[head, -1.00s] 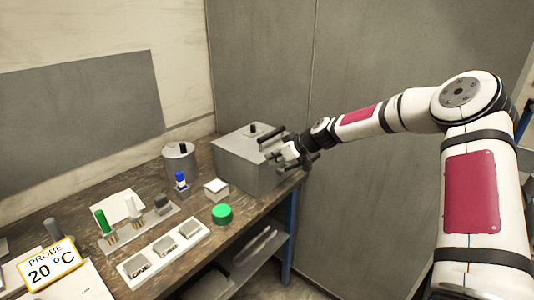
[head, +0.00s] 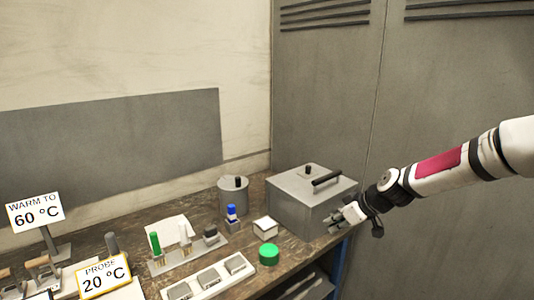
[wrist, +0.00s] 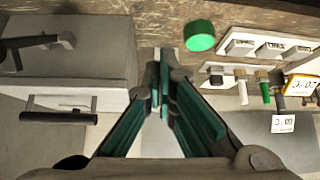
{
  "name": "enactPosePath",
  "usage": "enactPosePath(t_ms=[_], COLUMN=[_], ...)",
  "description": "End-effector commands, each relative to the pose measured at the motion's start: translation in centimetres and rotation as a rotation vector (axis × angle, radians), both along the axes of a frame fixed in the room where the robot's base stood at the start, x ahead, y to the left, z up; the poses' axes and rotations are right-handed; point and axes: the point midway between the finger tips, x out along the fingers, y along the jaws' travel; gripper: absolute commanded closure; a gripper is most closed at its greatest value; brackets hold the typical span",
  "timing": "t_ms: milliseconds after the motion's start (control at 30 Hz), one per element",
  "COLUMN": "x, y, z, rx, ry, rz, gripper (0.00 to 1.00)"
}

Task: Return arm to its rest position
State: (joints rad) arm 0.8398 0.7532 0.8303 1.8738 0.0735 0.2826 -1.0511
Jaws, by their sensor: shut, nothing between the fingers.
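My gripper (head: 347,216) is at the front right side of a grey metal box (head: 300,215) on the bench, with my arm reaching in from the right. In the wrist view my gripper (wrist: 161,62) has its two green-lined fingers closed together, with nothing between the tips. The box also shows at the left of the wrist view (wrist: 100,60), along with its dark bar handle (wrist: 60,112). I cannot tell whether the fingers touch the box.
A green round cap (head: 268,254) lies near the bench's front edge, beside a white block (head: 265,229). A grey canister (head: 233,196), a blue-capped vial (head: 232,215) and signs reading 60 °C (head: 35,210) and 20 °C (head: 103,276) stand left. The wall behind the arm looks clear.

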Motion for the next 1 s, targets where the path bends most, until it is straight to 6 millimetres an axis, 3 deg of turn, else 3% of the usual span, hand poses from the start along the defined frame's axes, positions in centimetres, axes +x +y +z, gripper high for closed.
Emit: enactPosePath(t_ms=[200,533,800,1000], x=[-5.1,-13.4,-21.1,-27.4], y=[2.0,2.6,2.6,2.6], z=[3.2,9.7,15.2,18.1], rx=[-0.147,-0.298,-0.319,-0.259], ry=[0.114,0.198,0.197,0.179], rz=[-0.016,-0.177,-0.372,-0.519], gripper=[1.00,1.00,1.00,1.00])
